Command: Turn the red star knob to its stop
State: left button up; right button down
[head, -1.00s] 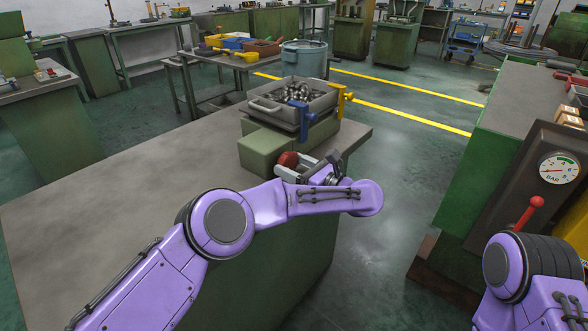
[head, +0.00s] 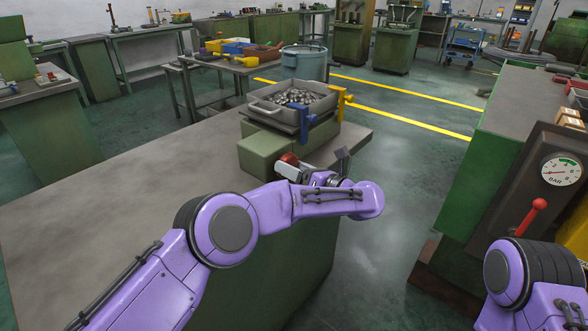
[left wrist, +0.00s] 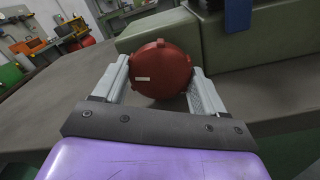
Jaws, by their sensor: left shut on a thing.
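The red star knob (head: 288,159) sits on the near face of the green block-shaped machine (head: 264,148) on the bench. In the left wrist view the knob (left wrist: 160,70) is round with a lobed rim and a small pale mark left of its middle. My left gripper (head: 290,168) is shut on the knob, one finger on each side of it in the left wrist view (left wrist: 158,82). In the head view my left wrist hides part of the fingers. Of my right arm only a purple link shows at the lower right; its gripper is out of view.
A grey tray of metal parts (head: 256,105) sits on the machine, between a blue clamp (head: 303,122) and a yellow clamp (head: 342,100). The grey bench top (head: 110,215) is clear to the left. A pressure gauge (head: 561,171) and a red lever (head: 530,216) are at the right.

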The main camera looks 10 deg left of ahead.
pick_arm(q)
jog(key=o, duration=1)
jog(key=shift+o, duration=0.2)
jog(key=shift+d, duration=0.15)
jog(key=b+v, duration=0.4)
jog(key=v, duration=0.6)
jog(key=shift+s+d, duration=0.1)
jog(key=shift+d, duration=0.05)
